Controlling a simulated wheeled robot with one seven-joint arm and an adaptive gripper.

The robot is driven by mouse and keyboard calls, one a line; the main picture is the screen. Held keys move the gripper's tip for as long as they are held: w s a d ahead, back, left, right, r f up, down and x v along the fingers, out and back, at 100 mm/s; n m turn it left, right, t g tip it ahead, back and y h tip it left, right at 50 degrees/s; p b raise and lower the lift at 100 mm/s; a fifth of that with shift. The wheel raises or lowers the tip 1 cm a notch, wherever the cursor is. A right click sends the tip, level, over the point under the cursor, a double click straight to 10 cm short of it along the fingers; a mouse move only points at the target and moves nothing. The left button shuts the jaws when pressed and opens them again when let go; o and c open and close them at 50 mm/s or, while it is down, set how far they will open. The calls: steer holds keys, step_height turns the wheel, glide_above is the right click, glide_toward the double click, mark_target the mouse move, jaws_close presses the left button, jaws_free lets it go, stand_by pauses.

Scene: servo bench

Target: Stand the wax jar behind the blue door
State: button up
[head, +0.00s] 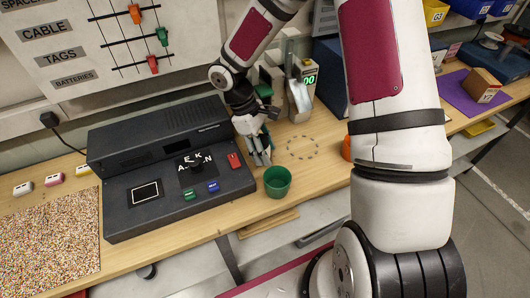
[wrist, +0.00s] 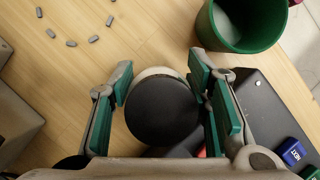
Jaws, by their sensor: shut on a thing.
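A round jar with a black lid and a pale rim, which looks like the wax jar (wrist: 162,110), sits between the green finger pads of my gripper (wrist: 165,90) in the wrist view. My gripper is shut on it. In the head view my gripper (head: 259,152) points down over the bench, just right of the black console, and its fingers mostly hide the jar. I cannot tell whether the jar touches the bench. No blue door shows clearly. A dark blue box (head: 333,80) stands at the back, partly hidden by my arm.
A green cup (head: 277,181) stands close in front of my gripper. The black console (head: 165,165) with buttons is to the left. A ring of small grey pieces (head: 303,147) lies to the right, with a scale-like device (head: 298,85) behind. An orange object (head: 346,148) is beside my arm.

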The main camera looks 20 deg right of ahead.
steer(key=shift+f, duration=0.9)
steer(key=shift+f, duration=0.1)
steer(key=o, duration=1.3)
steer(key=shift+c, duration=0.2)
